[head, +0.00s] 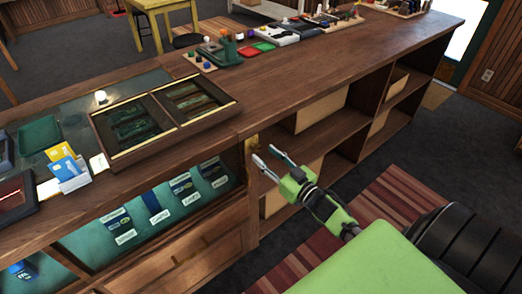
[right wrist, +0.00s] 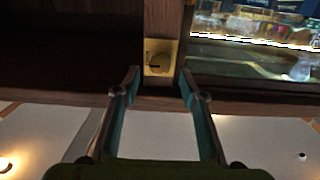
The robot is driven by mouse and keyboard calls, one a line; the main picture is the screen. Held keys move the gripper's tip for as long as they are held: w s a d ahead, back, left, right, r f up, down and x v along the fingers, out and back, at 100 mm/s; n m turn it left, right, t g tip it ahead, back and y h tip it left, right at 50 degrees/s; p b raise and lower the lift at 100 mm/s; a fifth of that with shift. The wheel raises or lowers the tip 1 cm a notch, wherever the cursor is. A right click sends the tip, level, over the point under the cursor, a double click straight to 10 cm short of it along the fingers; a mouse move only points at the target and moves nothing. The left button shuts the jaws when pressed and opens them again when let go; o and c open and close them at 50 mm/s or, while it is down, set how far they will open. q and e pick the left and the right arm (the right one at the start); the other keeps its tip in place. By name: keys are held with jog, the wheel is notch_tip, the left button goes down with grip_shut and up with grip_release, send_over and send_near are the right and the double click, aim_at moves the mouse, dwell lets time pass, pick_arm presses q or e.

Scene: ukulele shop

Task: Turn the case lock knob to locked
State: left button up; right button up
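The case lock knob (right wrist: 158,62) is a round brass knob on a square brass plate, set on a wooden post beside the glass display case. A short dark mark runs sideways on it; I cannot tell which setting that is. In the head view the brass plate (head: 252,143) shows small on the post, just beyond my right gripper (head: 264,156). My right gripper is open and empty, and in the wrist view its two fingertips (right wrist: 159,82) stand apart on either side of the line to the knob, short of it. My left gripper is not in view.
The display case (head: 150,215) with several labelled items lies left of the post. Open shelves with bins (head: 322,108) lie right of it. A wooden tray (head: 162,115) sits on the counter above. A striped rug (head: 395,195) covers the floor.

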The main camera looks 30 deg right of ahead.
aim_at(258, 148)
jog(key=shift+w+a, duration=0.1)
jog(key=shift+w, duration=1.55)
jog(key=c, duration=1.1)
jog(key=shift+o, duration=0.2)
